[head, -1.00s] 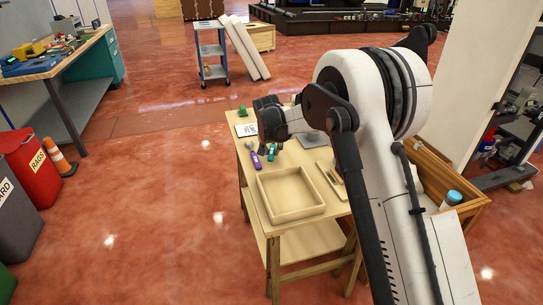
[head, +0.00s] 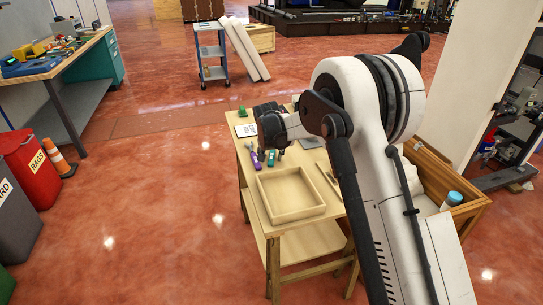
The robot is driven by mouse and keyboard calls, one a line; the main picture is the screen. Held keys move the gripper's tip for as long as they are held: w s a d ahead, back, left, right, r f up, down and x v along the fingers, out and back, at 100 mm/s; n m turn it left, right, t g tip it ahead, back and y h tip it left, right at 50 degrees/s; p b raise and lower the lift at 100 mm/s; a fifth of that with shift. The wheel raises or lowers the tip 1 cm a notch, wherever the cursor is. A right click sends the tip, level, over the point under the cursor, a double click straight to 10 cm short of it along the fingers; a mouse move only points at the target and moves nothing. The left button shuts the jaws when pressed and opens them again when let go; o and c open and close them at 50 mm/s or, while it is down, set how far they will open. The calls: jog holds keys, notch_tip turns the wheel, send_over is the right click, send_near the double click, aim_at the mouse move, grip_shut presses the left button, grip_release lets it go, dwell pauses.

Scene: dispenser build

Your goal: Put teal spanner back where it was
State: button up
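A small teal tool (head: 271,158), which looks like the teal spanner, is at the back of the wooden table (head: 318,222), right under my gripper. A purple-handled tool (head: 256,160) lies just left of it. My gripper (head: 273,144) points down over the table behind the wooden tray (head: 291,195). Its fingers are dark and small here, and partly blend with the wrist. I cannot tell whether they touch or hold the teal tool.
A white card (head: 246,130) and a green object (head: 242,112) are at the table's back left. My arm hides much of the table's right side. A wooden crate (head: 470,210) with a blue-capped container (head: 452,199) stands at the right. The tray's visible floor is empty.

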jog(key=p+v, duration=0.1)
jog(key=v, duration=1.1)
jog(key=shift+r+p, duration=0.2)
jog(key=shift+p, duration=0.15)
jog(key=s+d+r+t, duration=0.1)
jog(key=s+d+r, duration=0.7)
jog(key=s+d, duration=0.15)
jog(key=s+d+r, duration=0.7)
jog(key=s+d, duration=0.1)
jog(key=s, duration=0.3)
jog(key=s+d+f, duration=0.1)
jog(key=s+d, duration=0.2)
jog(key=s, duration=0.4)
jog(key=s+d+f+t, duration=0.1)
jog(key=s+d+f, duration=0.1)
jog(key=s, duration=0.6)
jog(key=s+d+f, duration=0.1)
jog(key=s+d, duration=0.3)
jog(key=s, duration=0.4)
jog(key=shift+s+f+t, duration=0.2)
jog(key=shift+f+t, duration=0.05)
jog(key=shift+t, duration=0.05)
jog(key=shift+r, duration=0.1)
jog(key=shift+r+p, duration=0.2)
jog(key=shift+p, duration=0.1)
